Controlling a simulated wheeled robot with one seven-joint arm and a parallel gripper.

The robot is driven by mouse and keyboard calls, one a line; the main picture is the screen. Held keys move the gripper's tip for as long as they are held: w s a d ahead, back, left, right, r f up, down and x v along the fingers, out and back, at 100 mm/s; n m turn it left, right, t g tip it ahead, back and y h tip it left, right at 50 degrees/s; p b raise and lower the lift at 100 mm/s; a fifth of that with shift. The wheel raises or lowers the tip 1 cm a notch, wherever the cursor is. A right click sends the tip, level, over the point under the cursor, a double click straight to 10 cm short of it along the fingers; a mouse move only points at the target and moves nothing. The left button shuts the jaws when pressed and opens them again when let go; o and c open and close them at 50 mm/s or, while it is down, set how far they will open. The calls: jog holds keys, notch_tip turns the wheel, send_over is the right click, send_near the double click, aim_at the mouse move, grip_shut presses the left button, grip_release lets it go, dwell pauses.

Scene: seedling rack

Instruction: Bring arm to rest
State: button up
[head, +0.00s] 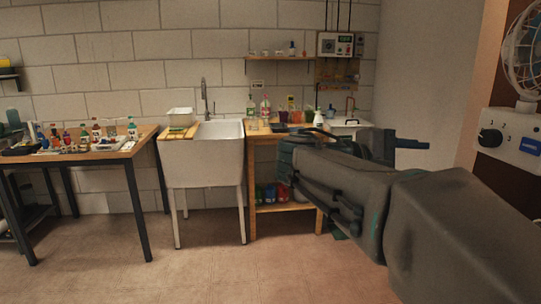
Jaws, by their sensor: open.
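My arm comes in from the right side of the head view and reaches toward the middle. My gripper (410,144) is at its far end, in front of the wooden bench (262,137), and looks empty. The fingers are small, dark and partly hidden by my own wrist, which also hides the bench's right part. No seedling rack can be made out.
A white sink (205,165) on legs stands left of the bench. A table (118,152) with several bottles is at the left. A fan (527,50) and a white control box (512,135) are close at the right. The floor (190,275) in front is clear.

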jog(key=s+a+f+m+y+p, duration=0.5)
jog(key=s+a+f+y+p, duration=0.6)
jog(key=f+y, duration=0.4)
jog(key=shift+s+a+m+t+y+p, duration=0.25)
jog(key=shift+a+m+t+y+p, duration=0.15)
jog(key=shift+a+y+p, duration=0.5)
jog(key=shift+d, duration=0.25)
